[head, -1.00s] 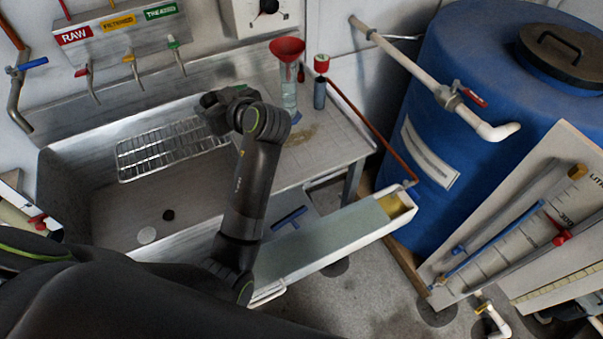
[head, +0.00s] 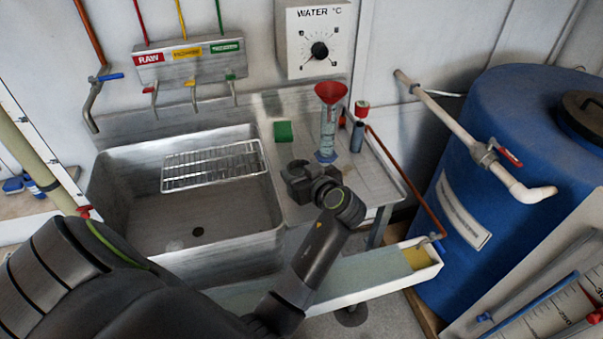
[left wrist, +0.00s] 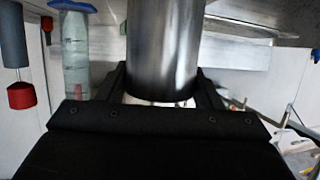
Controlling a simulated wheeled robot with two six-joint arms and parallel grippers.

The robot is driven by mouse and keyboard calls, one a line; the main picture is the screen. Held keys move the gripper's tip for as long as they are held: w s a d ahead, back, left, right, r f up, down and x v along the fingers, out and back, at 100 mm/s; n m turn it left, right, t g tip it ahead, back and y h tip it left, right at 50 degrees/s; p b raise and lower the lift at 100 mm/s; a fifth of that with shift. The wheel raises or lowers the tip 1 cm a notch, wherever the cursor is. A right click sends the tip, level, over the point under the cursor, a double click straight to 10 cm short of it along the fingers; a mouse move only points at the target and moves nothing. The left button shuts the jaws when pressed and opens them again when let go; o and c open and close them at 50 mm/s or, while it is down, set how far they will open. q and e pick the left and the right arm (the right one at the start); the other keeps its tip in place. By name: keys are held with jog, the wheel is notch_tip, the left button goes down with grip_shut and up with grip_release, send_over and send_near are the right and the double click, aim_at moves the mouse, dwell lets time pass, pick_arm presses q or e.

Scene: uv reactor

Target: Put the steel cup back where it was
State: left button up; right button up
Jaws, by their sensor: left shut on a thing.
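The steel cup (left wrist: 165,50) is a shiny grey cylinder that fills the middle of the left wrist view, between my left gripper's fingers. My left gripper (head: 310,180) is shut on it, in the head view over the front part of the drainboard (head: 350,178), right of the sink. In the head view the cup is hidden by the gripper and wrist. I cannot tell whether it touches the drainboard. My right gripper is in neither view.
A measuring cylinder with a red funnel (head: 331,92) stands right behind the gripper. A grey, red-capped probe (head: 358,135) is beside it. A green sponge (head: 283,131) lies behind. A wire rack (head: 212,166) spans the sink (head: 150,225). A long trough (head: 375,282) runs in front.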

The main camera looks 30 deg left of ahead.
pick_arm(q)
jog(key=shift+f, duration=0.55)
jog(key=o, duration=1.3)
jog(key=shift+c, duration=0.2)
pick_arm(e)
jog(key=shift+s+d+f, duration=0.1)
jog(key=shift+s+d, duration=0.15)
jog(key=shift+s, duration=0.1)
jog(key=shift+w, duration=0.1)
